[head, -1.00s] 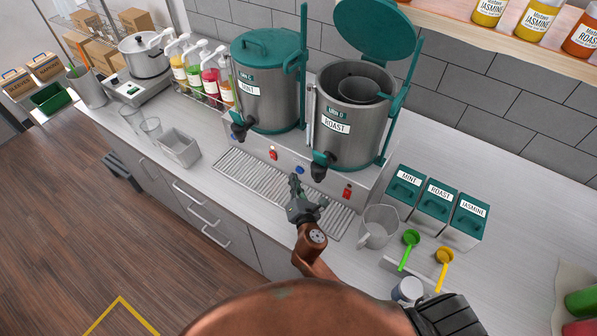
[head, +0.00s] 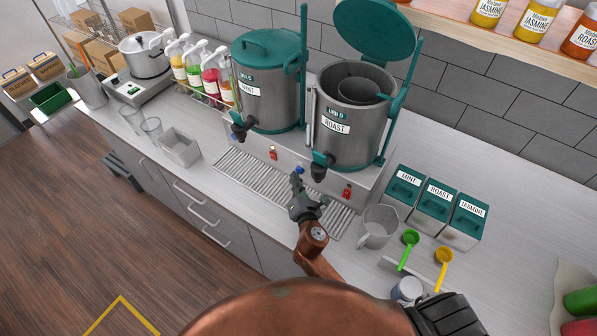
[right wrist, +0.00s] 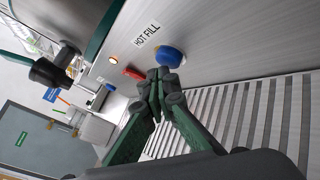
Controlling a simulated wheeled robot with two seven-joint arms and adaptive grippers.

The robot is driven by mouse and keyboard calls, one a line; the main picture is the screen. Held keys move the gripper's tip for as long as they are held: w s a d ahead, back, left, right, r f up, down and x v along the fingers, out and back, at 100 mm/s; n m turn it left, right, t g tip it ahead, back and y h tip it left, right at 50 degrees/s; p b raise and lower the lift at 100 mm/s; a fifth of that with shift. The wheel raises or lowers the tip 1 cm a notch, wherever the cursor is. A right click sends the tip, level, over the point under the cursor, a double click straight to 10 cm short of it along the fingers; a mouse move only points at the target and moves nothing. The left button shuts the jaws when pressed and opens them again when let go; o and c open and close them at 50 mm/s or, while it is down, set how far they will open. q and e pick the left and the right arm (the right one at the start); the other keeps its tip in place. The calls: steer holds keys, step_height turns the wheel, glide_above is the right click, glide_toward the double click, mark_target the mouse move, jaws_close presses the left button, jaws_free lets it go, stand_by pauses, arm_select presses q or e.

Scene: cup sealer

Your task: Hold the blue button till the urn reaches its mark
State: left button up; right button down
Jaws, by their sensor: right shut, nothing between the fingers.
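The blue button (head: 299,170) is on the front of the steel urn base, and it also shows in the right wrist view (right wrist: 171,56) beside the words HOT FILL. My right gripper (head: 297,181) is shut and empty, its fingertips at the lower edge of the button; I cannot tell whether they press it. The ROAST urn (head: 340,146) stands above with its teal lid up and a dark basket inside. The MINT urn (head: 270,105) beside it is lidded. No level mark is readable. My left gripper is not in view.
A slotted drip tray (head: 250,181) lies below the urn taps. A small round light (right wrist: 113,59) glows near the button, above a red switch (right wrist: 133,73). A clear pitcher (head: 378,226) and labelled teal-lidded tins (head: 434,210) stand to the right.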

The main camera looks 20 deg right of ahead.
steer(key=shift+w+d, duration=0.35)
steer(key=shift+d, duration=0.15)
stand_by(1.6)
stand_by(4.1)
steer(key=shift+s+a, duration=0.65)
steer(key=shift+a, duration=0.15)
steer(key=shift+s+a, duration=0.75)
steer(key=shift+a, duration=0.25)
steer(key=shift+s+a, duration=0.75)
steer(key=shift+a, duration=0.25)
